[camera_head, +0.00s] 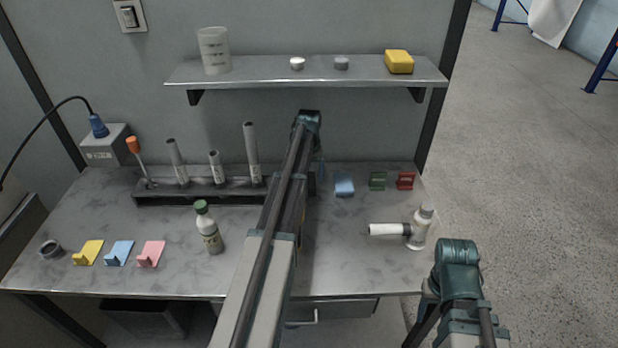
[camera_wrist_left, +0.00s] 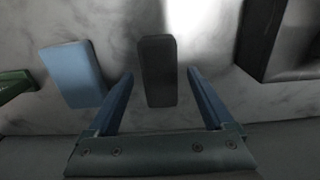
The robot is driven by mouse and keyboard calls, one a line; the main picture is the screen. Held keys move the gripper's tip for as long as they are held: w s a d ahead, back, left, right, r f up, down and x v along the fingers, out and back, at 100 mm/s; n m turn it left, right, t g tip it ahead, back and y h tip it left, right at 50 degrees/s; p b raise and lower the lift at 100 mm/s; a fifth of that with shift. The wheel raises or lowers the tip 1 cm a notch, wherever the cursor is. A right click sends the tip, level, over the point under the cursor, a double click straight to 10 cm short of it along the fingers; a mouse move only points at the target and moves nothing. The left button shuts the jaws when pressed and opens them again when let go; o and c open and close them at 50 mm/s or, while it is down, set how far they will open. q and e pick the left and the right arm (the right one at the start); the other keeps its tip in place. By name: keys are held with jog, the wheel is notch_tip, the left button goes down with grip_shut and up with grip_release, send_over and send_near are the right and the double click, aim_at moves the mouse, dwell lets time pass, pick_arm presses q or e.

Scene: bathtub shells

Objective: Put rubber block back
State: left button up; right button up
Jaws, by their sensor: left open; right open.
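A dark grey block (camera_wrist_left: 157,62), which looks like the rubber block, lies on the marbled table in the left wrist view. My left gripper (camera_wrist_left: 160,78) is open, with one finger on each side of the block's near end. In the head view my left gripper (camera_head: 320,168) points down near the back of the table, and my arm mostly hides the block there. A light blue block (camera_wrist_left: 72,74) lies beside it, also seen in the head view (camera_head: 344,184). My right arm shows at the lower right, but its gripper does not.
A dark rack (camera_head: 200,191) with several tubes and a screwdriver stands to the left. Green (camera_head: 377,181) and red (camera_head: 405,181) pieces lie to the right. A white bottle (camera_head: 207,228) stands mid-table. A yellow block (camera_head: 399,62) sits on the shelf (camera_head: 280,71).

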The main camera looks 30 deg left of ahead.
aim_at(309, 180)
pick_arm(q)
notch_tip(309, 180, up, 6)
jog(key=p, duration=0.5)
jog(key=shift+f, duration=0.1)
jog(key=s+d+m, duration=0.3)
jog(key=s+d, duration=0.6)
jog(key=d, duration=0.3)
jog(key=s+d+m, duration=0.3)
jog(key=s+d, duration=0.6)
jog(key=d, duration=0.3)
jog(key=s+d+m+y, duration=0.1)
jog(key=s+d+m, duration=0.3)
jog(key=s+d, duration=0.5)
jog(key=d, duration=0.4)
jog(key=shift+s, duration=0.2)
